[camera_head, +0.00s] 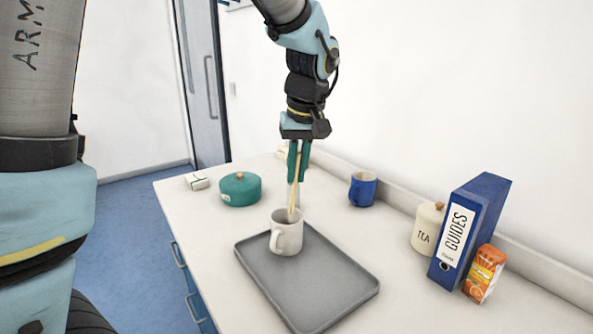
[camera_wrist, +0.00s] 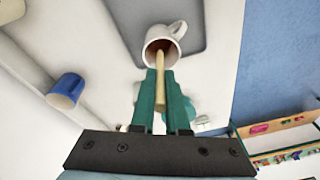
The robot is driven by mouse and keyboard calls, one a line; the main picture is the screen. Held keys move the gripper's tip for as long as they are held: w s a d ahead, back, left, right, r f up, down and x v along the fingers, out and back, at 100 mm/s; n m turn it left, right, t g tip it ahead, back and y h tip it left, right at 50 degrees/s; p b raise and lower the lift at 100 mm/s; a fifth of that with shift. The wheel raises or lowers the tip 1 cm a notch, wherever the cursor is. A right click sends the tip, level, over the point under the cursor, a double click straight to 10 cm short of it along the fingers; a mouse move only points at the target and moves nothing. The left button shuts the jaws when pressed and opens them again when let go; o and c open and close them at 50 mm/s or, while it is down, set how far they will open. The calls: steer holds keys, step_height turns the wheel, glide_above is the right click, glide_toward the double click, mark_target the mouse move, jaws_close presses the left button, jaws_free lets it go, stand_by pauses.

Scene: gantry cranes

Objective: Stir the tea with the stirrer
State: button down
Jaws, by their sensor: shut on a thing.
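The stirrer (camera_head: 293,194) is a pale wooden stick, held nearly upright with its lower end inside the white mug. The white mug (camera_head: 287,238) stands upright at the far end of the grey tray, its handle towards the front in the head view. My gripper (camera_head: 299,167) is above the mug, pointing down, with its green fingers shut on the upper part of the stirrer. In the wrist view the stirrer (camera_wrist: 160,84) runs between the fingers into the mug (camera_wrist: 165,44). Brown tea (camera_wrist: 168,47) shows inside it; the stirrer's tip is hidden.
The grey tray (camera_head: 308,285) lies on the white counter. A teal lidded pot (camera_head: 240,190) and a small white box (camera_head: 197,181) stand left of the mug. A blue mug (camera_head: 362,189), a TEA jar (camera_head: 427,229), a blue binder (camera_head: 474,228) and an orange carton (camera_head: 484,273) stand right.

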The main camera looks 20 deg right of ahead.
steer(key=shift+w+p+v, duration=0.25)
steer(key=shift+p+v, duration=0.55)
steer(key=shift+v, duration=0.35)
steer(key=shift+w+p+v, duration=0.25)
steer(key=shift+p+v, duration=0.55)
steer(key=shift+v, duration=0.4)
steer(key=shift+a, duration=0.1)
